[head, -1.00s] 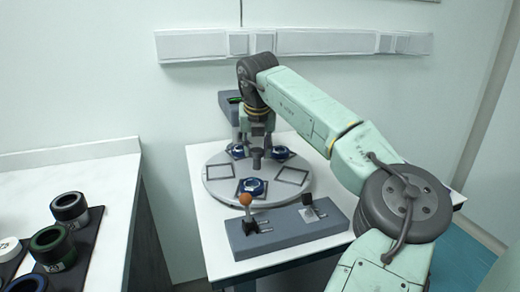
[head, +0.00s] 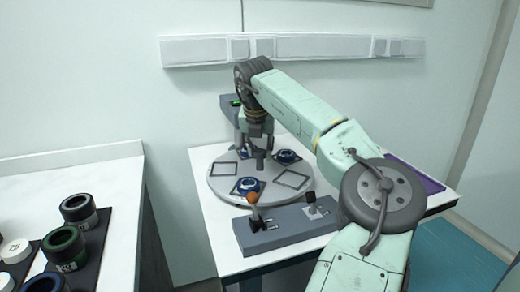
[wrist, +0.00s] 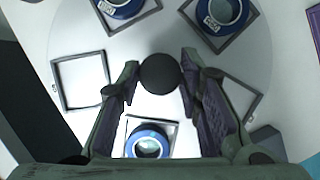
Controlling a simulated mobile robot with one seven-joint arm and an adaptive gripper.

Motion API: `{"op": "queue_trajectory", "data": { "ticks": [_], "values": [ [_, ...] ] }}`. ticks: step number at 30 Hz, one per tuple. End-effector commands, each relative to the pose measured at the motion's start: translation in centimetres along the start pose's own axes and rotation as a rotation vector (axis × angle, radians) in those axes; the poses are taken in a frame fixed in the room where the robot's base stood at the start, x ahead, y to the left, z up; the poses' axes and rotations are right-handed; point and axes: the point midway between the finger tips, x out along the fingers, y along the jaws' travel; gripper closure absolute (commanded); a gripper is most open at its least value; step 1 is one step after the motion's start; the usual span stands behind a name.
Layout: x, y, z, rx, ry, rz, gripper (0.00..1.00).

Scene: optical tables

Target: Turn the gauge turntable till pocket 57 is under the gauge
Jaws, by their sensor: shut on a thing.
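The gauge turntable (head: 217,183) is a round grey plate with square-framed pockets and a dark centre knob (head: 260,160). My gripper (head: 259,147) is shut on the knob from above; the wrist view shows the knob (wrist: 160,73) between the fingers. Blue rings sit in a front pocket (head: 247,186), a right-rear pocket (head: 287,156) and a rear one partly behind my arm. Pockets at left (head: 225,169) and right (head: 292,179) are empty. The gauge (head: 231,104), a grey column with a green display, stands behind, partly hidden by my arm. Pocket numbers are unreadable.
A grey block (head: 285,229) with an orange-ball lever (head: 253,198) and a small clamp lies in front of the turntable. A purple mat (head: 418,175) lies at the table's right. A left bench (head: 110,172) holds dark, green and blue rings.

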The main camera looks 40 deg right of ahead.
Motion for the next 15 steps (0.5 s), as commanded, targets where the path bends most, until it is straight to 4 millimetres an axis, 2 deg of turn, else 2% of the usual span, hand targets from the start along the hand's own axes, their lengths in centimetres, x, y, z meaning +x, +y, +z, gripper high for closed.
{"op": "queue_trajectory", "data": {
  "ticks": [6, 7, 15],
  "values": [
    [-0.05, 0.01, 0.04, 0.0, -0.001, 0.001, 1.0],
    [-0.05, 0.01, 0.05, 0.0, -0.001, 0.001, 0.66],
    [-0.03, 0.0, 0.03, 0.0, -0.001, 0.001, 0.48]
  ]
}}
